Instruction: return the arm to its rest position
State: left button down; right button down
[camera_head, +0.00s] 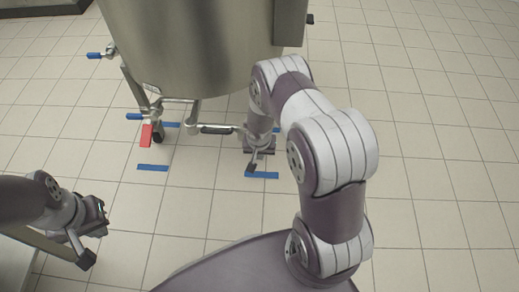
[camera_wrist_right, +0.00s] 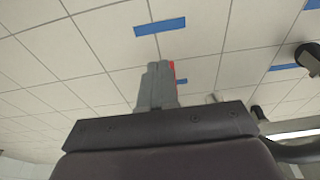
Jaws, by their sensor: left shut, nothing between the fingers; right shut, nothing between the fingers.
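My right arm reaches forward from the lower right in the head view. My right gripper (camera_head: 251,167) hangs in front of the large steel tank (camera_head: 190,45), over the floor near a blue floor mark. It is shut and empty; its fingers (camera_wrist_right: 157,85) are together in the right wrist view, with tile floor beyond them. My left gripper (camera_head: 87,259) is at the lower left of the head view, low over the floor, shut and empty, well apart from the tank.
A pipe with a horizontal bar (camera_head: 215,129) runs below the tank, close left of my right gripper. A red handle (camera_head: 146,135) and a blue handle (camera_head: 134,116) stick out at the tank's left. Blue marks (camera_head: 153,168) lie on the floor. Tiled floor at right is clear.

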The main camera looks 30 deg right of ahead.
jog(key=shift+s+a+r, duration=0.25)
jog(key=shift+s+r, duration=0.2)
dwell(0.3)
jog(key=s+a+r+n+p, duration=0.2)
jog(key=s+r+p, duration=0.25)
jog(key=r, duration=0.65)
jog(key=s+a+r+n+g+y+p, duration=0.1)
jog(key=s+a+r+n+p, duration=0.3)
jog(key=r, duration=0.6)
jog(key=s+a+r+p, duration=0.1)
jog(key=s+r+p, duration=0.1)
jog(key=s+r, duration=0.65)
jog(key=w+r+p, duration=0.2)
jog(key=r+p, duration=1.7)
jog(key=r, duration=0.2)
jog(key=w+r+p, duration=0.2)
jog(key=r+p, duration=1.7)
jog(key=r, duration=0.2)
jog(key=shift+r+t, duration=0.3)
jog(key=shift+r, duration=0.1)
